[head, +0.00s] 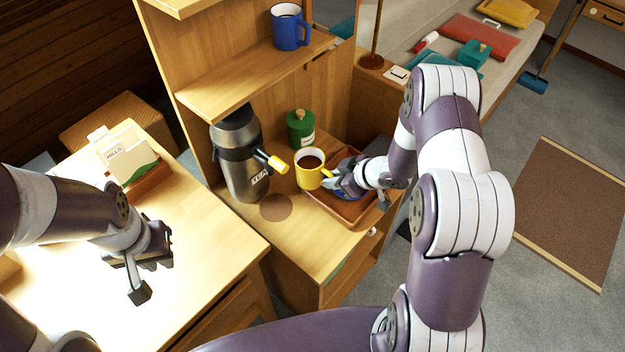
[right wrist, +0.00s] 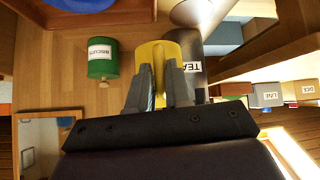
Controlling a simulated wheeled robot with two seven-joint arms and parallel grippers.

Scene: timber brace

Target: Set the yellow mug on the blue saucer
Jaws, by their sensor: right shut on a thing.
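The yellow mug (head: 309,176), with dark liquid in it, is upright at the left edge of the brown tray (head: 345,212). My right gripper (head: 329,183) is shut on the mug from the right. In the right wrist view the mug (right wrist: 172,50) sits between the two fingers (right wrist: 160,88). The blue saucer (head: 349,192) lies in the tray, mostly hidden behind my right gripper; a blue edge shows in the right wrist view (right wrist: 85,4). The gap under the mug cannot be judged. My left gripper (head: 143,276) is over the left desk, away from the mug; its opening is unclear.
A dark tea flask (head: 240,160) stands left of the mug, its yellow-tipped handle close by. A green biscuit canister (head: 301,130) stands behind. A blue mug (head: 290,28) is on the shelf above. A round brown mat (head: 276,207) lies on the counter, bare.

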